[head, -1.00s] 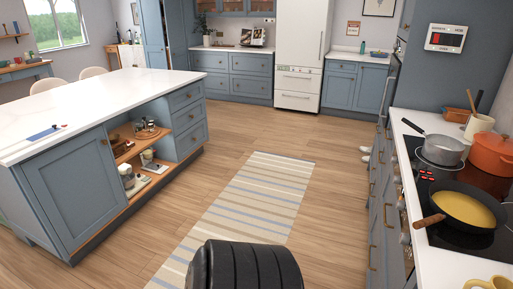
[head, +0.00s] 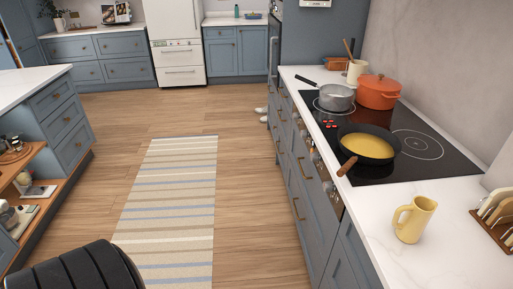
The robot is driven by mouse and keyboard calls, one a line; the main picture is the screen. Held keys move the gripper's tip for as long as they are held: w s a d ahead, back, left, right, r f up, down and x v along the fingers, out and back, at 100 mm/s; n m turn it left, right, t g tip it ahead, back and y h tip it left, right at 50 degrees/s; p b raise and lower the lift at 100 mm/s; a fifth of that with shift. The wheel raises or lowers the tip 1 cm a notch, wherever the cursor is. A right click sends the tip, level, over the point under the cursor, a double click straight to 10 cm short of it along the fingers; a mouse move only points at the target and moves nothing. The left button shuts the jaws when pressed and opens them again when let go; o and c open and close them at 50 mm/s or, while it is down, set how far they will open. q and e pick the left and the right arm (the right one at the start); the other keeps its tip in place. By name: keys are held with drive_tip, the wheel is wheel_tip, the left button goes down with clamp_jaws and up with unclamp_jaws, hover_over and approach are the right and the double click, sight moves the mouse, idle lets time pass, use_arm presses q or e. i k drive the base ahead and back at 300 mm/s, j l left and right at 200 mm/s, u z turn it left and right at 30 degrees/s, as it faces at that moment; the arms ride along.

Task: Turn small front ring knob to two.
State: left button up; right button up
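The black glass cooktop (head: 425,168) is set in the white counter at the right. A frying pan (head: 369,144) with yellow contents sits on its front part, and a grey saucepan (head: 336,97) and an orange pot (head: 377,92) stand farther back. Small red displays (head: 330,124) show on the cooktop's left side. A row of metal knobs (head: 318,165) runs along the cabinet front below; they are small and seen edge-on, so their settings cannot be read. Neither of my grippers shows in the head view.
A yellow mug (head: 413,219) and a rack (head: 494,219) stand on the near counter (head: 450,255). The frying pan's wooden handle (head: 347,166) overhangs the counter edge. A striped rug (head: 170,210) lies on open floor. An island (head: 60,115) with open shelves bounds the left.

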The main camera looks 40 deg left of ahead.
sight(313, 156)
drive_tip(key=j+u, duration=0.3)
drive_tip(key=k+j+u, duration=0.1)
drive_tip(key=j+u, duration=0.15)
drive_tip(key=j, duration=0.25)
drive_tip(key=z, duration=0.3)
drive_tip(key=i+j+z, duration=0.15)
drive_tip(key=z, duration=0.2)
drive_tip(key=i+j+z, duration=0.1)
drive_tip(key=j+z, duration=0.25)
drive_tip(key=i+j+z, duration=0.1)
drive_tip(key=z, duration=0.25)
